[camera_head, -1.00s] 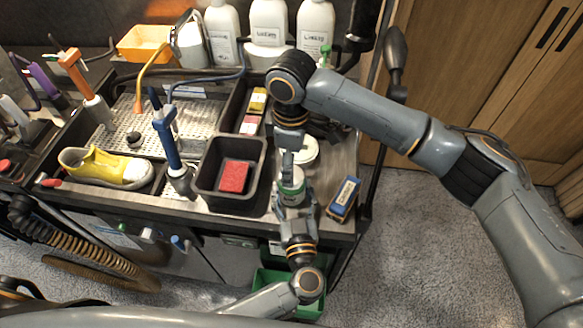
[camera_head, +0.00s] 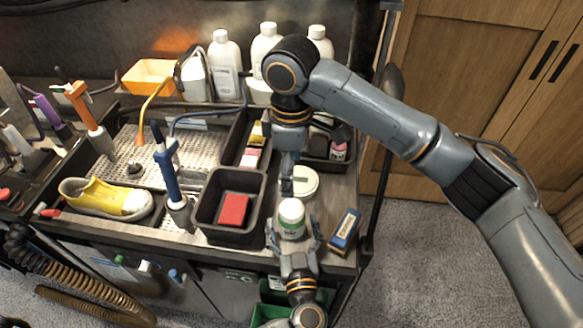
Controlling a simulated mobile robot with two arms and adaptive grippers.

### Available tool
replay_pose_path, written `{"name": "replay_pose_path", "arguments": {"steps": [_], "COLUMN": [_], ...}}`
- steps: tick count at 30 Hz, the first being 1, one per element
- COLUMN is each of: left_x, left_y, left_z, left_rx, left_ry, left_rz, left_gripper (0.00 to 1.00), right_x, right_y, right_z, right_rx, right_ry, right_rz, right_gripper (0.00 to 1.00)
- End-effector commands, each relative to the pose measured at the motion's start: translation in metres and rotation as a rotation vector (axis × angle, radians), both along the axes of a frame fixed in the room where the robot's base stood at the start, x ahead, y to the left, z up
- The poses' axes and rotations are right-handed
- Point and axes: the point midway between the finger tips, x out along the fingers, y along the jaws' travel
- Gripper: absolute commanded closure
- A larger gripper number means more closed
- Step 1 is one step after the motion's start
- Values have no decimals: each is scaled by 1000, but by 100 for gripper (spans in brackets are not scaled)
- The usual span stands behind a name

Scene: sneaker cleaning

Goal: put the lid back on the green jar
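The green-labelled white jar (camera_head: 291,222) stands upright near the bench's front edge. A white lid (camera_head: 291,208) appears to sit on its top; how well it is seated I cannot tell. My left gripper (camera_head: 294,237) comes from below with its fingers spread on either side of the jar's lower part, open. My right gripper (camera_head: 287,187) points down just behind the jar, seen edge-on, apart from the lid in the picture. Whether its fingers are open or shut is hidden.
A round white container (camera_head: 304,184) is close behind the jar. A black bin (camera_head: 207,212) with a red block stands left, a blue-and-orange box (camera_head: 344,230) right. A tray with small bottles (camera_head: 338,150) lies behind. A yellow sneaker (camera_head: 105,200) is far left.

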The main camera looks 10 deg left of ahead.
Motion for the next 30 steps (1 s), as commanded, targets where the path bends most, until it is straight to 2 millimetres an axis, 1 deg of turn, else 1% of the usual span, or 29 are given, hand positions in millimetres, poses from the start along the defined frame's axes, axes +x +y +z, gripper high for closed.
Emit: {"name": "replay_pose_path", "arguments": {"steps": [8, 11, 14, 21, 24, 27, 30], "left_x": [-1, -6, -20, -70, -88, -102, -111], "left_y": [0, -2, -6, -19, -24, -28, -30], "left_z": [0, -1, -2, -2, -1, -1, -1], "left_rx": [0, -1, -1, -2, -2, -1, -1], "left_ry": [1, 2, 5, 6, 5, 4, 2], "left_rz": [0, -1, -1, 0, 1, 0, 0], "left_gripper": [14, 14, 14, 14, 14, 14, 14], "right_x": [0, 0, 0, 0, 0, 0, 0], "right_y": [0, 0, 0, 0, 0, 0, 0], "right_z": [0, 0, 0, 0, 0, 0, 0], "right_rx": [0, 0, 0, 0, 0, 0, 0], "right_ry": [0, 0, 0, 0, 0, 0, 0], "right_rz": [0, 0, 0, 0, 0, 0, 0], "right_gripper": [23, 23, 23, 23, 23, 23, 23]}}
